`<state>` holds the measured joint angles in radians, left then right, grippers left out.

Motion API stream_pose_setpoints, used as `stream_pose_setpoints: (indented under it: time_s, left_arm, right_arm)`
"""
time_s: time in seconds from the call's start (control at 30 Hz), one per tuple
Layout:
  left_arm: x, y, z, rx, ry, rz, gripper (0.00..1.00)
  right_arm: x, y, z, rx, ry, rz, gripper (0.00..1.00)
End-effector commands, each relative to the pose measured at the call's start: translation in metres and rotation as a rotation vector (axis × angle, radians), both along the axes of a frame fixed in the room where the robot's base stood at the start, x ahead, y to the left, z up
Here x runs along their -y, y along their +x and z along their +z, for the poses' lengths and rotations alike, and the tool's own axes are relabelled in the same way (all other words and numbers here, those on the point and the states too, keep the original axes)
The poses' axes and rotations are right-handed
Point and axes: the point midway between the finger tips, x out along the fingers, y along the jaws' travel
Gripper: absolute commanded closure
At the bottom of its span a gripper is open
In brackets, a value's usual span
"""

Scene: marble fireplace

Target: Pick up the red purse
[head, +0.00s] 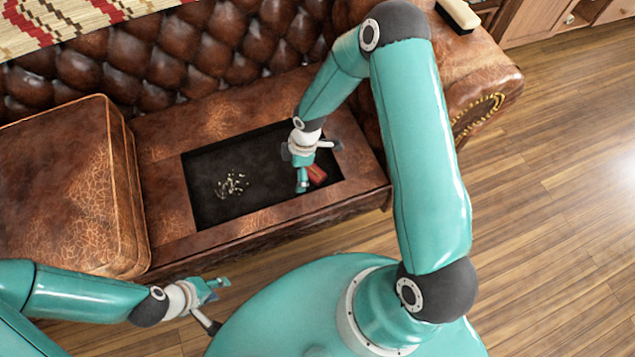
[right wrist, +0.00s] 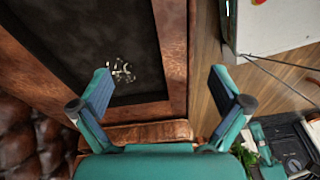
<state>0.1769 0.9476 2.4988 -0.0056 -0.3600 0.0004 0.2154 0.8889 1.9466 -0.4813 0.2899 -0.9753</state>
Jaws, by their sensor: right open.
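The red purse (head: 317,174) lies at the right end of the dark recess (head: 205,169) in the leather sofa seat. It is small in the head view, and my right gripper partly hides it. My right gripper (head: 320,167) is over the purse, with its fingers spread apart. In the right wrist view my right gripper (right wrist: 163,85) is open, with nothing held between its fingers; I cannot make out the purse there. My left gripper (head: 220,306) is open and empty in front of the sofa, well away from the purse.
Small pale bits (head: 231,184) lie in the recess and also show in the right wrist view (right wrist: 122,70). A thick seat cushion (head: 65,185) stands left of the recess. A sofa arm (head: 478,75) stands at right. The wooden floor (head: 550,200) is clear at right.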

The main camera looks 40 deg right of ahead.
Motion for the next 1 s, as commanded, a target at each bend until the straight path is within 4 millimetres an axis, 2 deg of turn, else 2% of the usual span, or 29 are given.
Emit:
stream_pose_setpoints:
  time_s: [0.03, 0.1, 0.2, 0.3, 0.47, 0.8, 1.0]
  left_arm:
    - [0.0, 0.0, -0.031, 0.0, 0.0, 0.0, 0.63]
    - [0.0, 0.0, -0.045, 0.001, 0.0, 0.0, 0.63]
    - [0.0, 0.0, -0.057, 0.001, 0.0, 0.0, 0.63]
    - [0.0, 0.0, -0.063, 0.001, 0.0, 0.0, 0.63]
    - [0.0, 0.0, -0.067, 0.002, 0.0, 0.0, 0.63]
    - [0.0, 0.0, -0.083, 0.001, 0.0, -0.001, 0.63]
    - [0.0, 0.0, -0.086, 0.001, 0.0, 0.0, 0.63]
  right_arm:
    - [0.02, 0.016, -0.025, 0.026, -0.046, 0.118, 0.0]
    - [0.044, 0.03, -0.031, 0.041, -0.104, 0.27, 0.0]
    - [0.07, 0.043, -0.033, 0.046, -0.167, 0.423, 0.0]
    - [0.084, 0.049, -0.035, 0.041, -0.201, 0.504, 0.0]
    - [0.088, 0.049, -0.053, 0.036, -0.21, 0.536, 0.0]
    - [0.087, 0.049, -0.124, 0.037, -0.208, 0.534, 0.0]
    - [0.087, 0.05, -0.144, 0.038, -0.21, 0.532, 0.0]
